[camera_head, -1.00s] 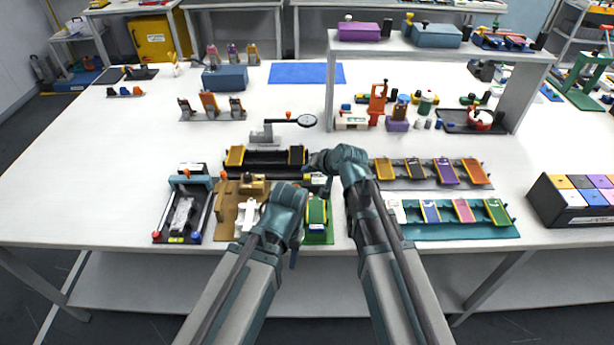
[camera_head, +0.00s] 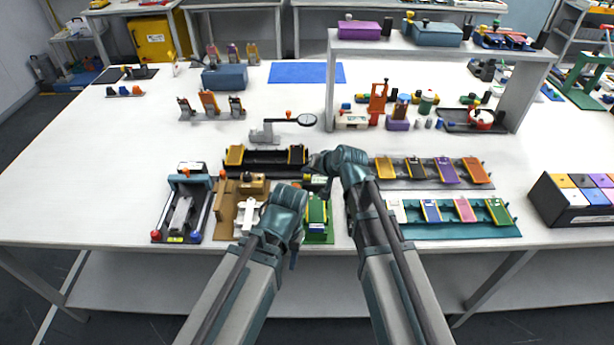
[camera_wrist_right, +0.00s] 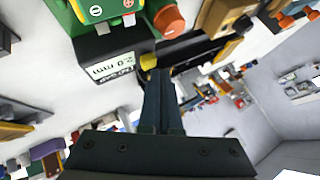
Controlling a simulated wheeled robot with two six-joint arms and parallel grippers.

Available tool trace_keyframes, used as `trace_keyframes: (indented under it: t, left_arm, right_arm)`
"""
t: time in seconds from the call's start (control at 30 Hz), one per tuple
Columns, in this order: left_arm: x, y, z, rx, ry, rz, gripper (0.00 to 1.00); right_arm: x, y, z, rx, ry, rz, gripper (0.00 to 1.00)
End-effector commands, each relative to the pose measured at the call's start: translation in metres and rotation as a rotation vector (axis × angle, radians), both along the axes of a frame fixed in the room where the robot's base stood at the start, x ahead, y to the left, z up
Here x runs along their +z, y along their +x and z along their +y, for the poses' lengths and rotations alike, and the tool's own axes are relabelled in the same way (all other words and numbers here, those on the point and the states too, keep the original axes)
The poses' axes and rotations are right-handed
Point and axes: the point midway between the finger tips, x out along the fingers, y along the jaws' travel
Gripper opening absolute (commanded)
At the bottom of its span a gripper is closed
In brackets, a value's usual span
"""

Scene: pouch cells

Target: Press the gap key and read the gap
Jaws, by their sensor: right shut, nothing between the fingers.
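In the right wrist view a dark gauge box with a lit display (camera_wrist_right: 115,72) stands against a green block (camera_wrist_right: 105,15). The display shows small upside-down digits with "mm"; I cannot read the value with certainty. A yellow key (camera_wrist_right: 148,62) sticks out of the box's side. My right gripper (camera_wrist_right: 156,76) is shut and empty, its fingertips at the key, seemingly touching it. In the head view my right gripper (camera_head: 316,180) is over the green fixture (camera_head: 317,213).
A brown fixture (camera_head: 224,208) and a black press tray (camera_head: 164,220) lie to the left. A black rack (camera_head: 265,169) is just behind.

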Motion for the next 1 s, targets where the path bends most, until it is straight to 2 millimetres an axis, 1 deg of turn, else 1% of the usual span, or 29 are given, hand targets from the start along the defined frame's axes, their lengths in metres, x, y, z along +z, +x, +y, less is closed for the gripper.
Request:
trace_keyframes:
  t: [1.0]
  left_arm:
    - [-0.0095,0.0,0.0,0.0,0.0,0.0,0.49]
  right_arm:
    - [-0.0095,-0.0001,0.0,0.0,0.0,0.0,0.0]
